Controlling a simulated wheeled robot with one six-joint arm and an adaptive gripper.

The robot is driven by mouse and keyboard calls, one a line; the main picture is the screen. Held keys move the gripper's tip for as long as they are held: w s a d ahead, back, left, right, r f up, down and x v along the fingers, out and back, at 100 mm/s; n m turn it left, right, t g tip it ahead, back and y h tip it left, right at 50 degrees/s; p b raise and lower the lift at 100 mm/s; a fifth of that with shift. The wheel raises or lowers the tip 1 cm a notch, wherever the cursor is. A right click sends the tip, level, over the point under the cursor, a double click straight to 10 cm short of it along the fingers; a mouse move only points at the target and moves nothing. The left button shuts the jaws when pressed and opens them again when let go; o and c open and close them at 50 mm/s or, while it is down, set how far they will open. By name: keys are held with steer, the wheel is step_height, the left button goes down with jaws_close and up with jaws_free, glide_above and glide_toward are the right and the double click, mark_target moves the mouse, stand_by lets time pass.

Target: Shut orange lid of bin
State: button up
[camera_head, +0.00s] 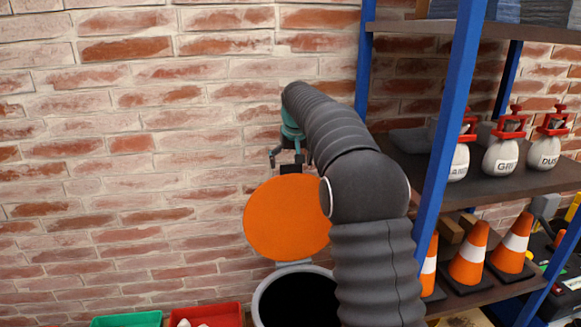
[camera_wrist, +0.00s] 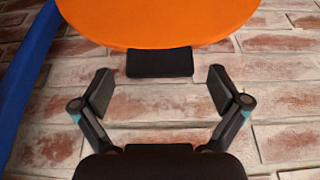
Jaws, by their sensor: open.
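The round orange lid (camera_head: 285,218) stands raised and open against the brick wall in the head view. It is hinged at the back of the grey bin (camera_head: 259,300), whose dark inside shows; my arm covers the bin's right part. A black tab (camera_head: 291,169) sits on the lid's top edge. My gripper (camera_head: 285,157) is just above this tab. In the wrist view the orange lid (camera_wrist: 160,20) fills the top, with the black tab (camera_wrist: 160,63) ahead of and between my open, empty gripper (camera_wrist: 160,92) fingers. I see no contact with the tab.
A blue-posted shelf (camera_head: 447,150) stands close on the right, with white sacks (camera_head: 501,157) and orange cones (camera_head: 468,254). A green box (camera_head: 127,320) and a red box (camera_head: 207,314) are at the bottom left. The brick wall (camera_head: 130,180) is close behind; space left of the lid is clear.

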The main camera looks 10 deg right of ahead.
steer(key=shift+w+f, duration=0.2)
steer(key=shift+f, duration=0.35)
steer(key=c, duration=1.7)
steer(key=shift+s, duration=0.1)
